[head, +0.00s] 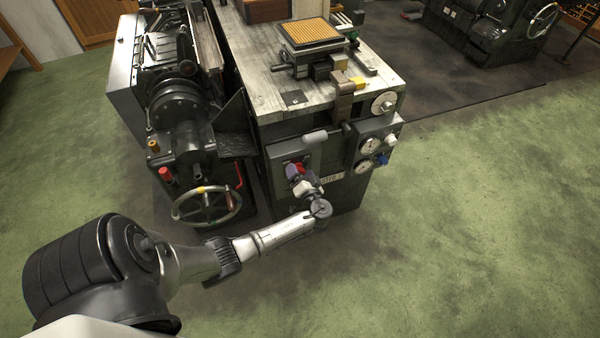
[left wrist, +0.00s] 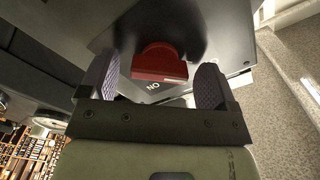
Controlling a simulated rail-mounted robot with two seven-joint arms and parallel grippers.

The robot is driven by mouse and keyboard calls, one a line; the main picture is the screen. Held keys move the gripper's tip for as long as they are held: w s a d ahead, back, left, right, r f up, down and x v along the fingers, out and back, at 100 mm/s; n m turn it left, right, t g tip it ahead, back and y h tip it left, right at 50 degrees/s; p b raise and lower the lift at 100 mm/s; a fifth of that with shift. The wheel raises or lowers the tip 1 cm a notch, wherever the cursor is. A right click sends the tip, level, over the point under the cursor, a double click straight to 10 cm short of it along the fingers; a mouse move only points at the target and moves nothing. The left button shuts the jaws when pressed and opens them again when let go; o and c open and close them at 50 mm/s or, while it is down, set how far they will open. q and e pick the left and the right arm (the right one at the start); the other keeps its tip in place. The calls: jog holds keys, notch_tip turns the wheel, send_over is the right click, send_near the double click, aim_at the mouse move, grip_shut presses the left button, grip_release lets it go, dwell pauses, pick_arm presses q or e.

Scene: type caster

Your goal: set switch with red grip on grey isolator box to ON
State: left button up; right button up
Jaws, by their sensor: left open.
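The grey isolator box (head: 282,158) is on the front of the bench machine in the head view. Its grey face (left wrist: 228,35) fills the upper middle of the left wrist view. The red grip (left wrist: 160,63) of the switch stands out from this face, above white lettering that looks like an upside-down "ON". My left gripper (left wrist: 159,68) is open, with one pale purple finger pad on each side of the red grip and gaps visible. In the head view my left gripper (head: 298,177) reaches the box front and partly hides the switch. My right gripper is not in view.
Right of the box are gauges (head: 369,146) and a blue knob (head: 382,159). A grey cylindrical handle (head: 315,136) juts out just above it. A dark machine with a handwheel (head: 207,205) stands close on the left. The green floor (head: 480,230) at right is clear.

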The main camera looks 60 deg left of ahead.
pick_arm(q)
jog(key=shift+a, duration=0.2)
jog(key=c, duration=0.9)
